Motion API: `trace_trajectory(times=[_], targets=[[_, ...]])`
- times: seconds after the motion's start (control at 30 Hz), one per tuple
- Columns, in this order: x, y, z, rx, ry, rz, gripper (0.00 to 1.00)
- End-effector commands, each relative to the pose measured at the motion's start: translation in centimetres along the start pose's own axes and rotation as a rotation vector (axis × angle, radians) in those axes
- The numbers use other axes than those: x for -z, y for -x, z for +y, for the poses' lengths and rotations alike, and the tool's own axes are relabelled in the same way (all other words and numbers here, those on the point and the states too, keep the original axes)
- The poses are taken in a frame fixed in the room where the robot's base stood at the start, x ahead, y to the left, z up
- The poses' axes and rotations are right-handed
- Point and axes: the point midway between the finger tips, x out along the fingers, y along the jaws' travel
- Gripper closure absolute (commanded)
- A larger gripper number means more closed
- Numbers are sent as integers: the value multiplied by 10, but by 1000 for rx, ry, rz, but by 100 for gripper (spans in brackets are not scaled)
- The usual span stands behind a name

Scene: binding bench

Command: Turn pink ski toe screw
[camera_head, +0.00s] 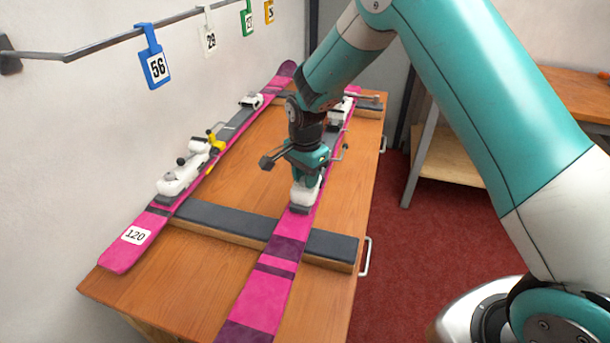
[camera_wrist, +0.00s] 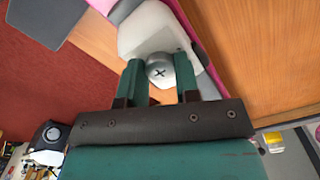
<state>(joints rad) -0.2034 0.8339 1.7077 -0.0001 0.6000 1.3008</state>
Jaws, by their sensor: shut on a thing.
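Two pink skis lie side by side on the wooden bench, each with white bindings. My gripper (camera_head: 308,172) is down at the white toe piece (camera_head: 304,194) of the right pink ski (camera_head: 262,295). In the wrist view, my gripper (camera_wrist: 160,72) is shut on a grey round screw head (camera_wrist: 159,68) with a dark cross slot, one green finger on each side. The white toe piece (camera_wrist: 150,28) surrounds the screw. The head view hides the screw behind my gripper. The left pink ski (camera_head: 122,250) carries a white label reading 120.
The skis rest across dark padded bars (camera_head: 225,220) on the bench (camera_head: 190,275). A yellow-handled tool (camera_head: 215,141) is at the left ski's binding. Red floor (camera_head: 435,215) is open at right.

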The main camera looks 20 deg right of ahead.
Motion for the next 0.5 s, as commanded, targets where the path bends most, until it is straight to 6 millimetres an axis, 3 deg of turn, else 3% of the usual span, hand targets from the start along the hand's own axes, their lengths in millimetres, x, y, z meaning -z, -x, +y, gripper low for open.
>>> trace_trajectory(times=[0.03, 0.1, 0.13, 0.5], targets=[[0, 1, -1, 2, -1, 1, 63], [0, 1, -1, 2, -1, 1, 47], [0, 1, 0, 2, -1, 1, 44], [0, 6, -1, 2, 1, 1, 44]])
